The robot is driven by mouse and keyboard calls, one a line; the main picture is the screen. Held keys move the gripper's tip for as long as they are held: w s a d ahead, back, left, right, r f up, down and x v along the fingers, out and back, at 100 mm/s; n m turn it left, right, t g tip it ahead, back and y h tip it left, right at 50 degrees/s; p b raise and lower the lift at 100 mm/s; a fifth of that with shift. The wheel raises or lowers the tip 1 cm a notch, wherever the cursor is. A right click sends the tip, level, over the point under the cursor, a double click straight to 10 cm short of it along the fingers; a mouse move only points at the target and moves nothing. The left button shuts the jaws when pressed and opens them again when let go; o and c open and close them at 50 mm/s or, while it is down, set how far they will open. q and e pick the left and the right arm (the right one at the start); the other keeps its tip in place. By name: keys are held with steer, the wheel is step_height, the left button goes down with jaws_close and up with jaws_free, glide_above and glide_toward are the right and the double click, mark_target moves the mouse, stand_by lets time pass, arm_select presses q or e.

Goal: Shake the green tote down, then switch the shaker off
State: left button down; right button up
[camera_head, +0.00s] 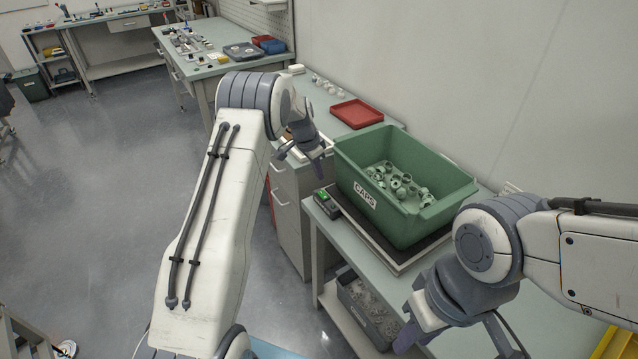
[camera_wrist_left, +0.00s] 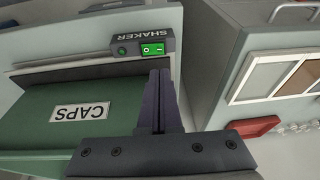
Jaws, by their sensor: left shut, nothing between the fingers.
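The green tote (camera_head: 370,222) with a CAPS label stands upright on the shaker's dark plate (camera_head: 384,246). Several pale green caps (camera_head: 400,184) lie loosely on its floor. The shaker's switch box (camera_head: 326,204) sits at the plate's left corner. In the left wrist view the switch box (camera_wrist_left: 142,48) shows a lit green rocker and a green lamp. My left gripper (camera_head: 320,170) is shut and empty, just above and behind the switch box; its fingertips (camera_wrist_left: 160,73) point at the box. My right gripper (camera_head: 408,342) is low in front of the tote; its jaws are unclear.
A red tray (camera_head: 357,113) and several clear pieces (camera_head: 327,85) lie on the bench behind the tote. A grey bin (camera_head: 362,300) is on the shelf below. A drawer cabinet (camera_head: 290,215) stands left of the shaker bench. The wall is close behind.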

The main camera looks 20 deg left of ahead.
mark_target(321, 192)
arm_select(q)
steer(key=x, duration=0.2)
steer(key=p+x, duration=0.1)
steer(key=x, duration=0.3)
steer(key=shift+s+a+f, duration=0.2)
steer(key=shift+s+a, duration=0.05)
steer(key=shift+a, duration=0.15)
steer(key=shift+a+f+b, duration=0.1)
steer(key=shift+f+b, duration=0.3)
steer(key=shift+b, duration=0.15)
steer(key=shift+r, duration=0.1)
steer(key=shift+s, duration=0.1)
steer(key=shift+s+d+r, duration=0.2)
steer(key=shift+s+d, duration=0.15)
steer(key=shift+d, duration=0.25)
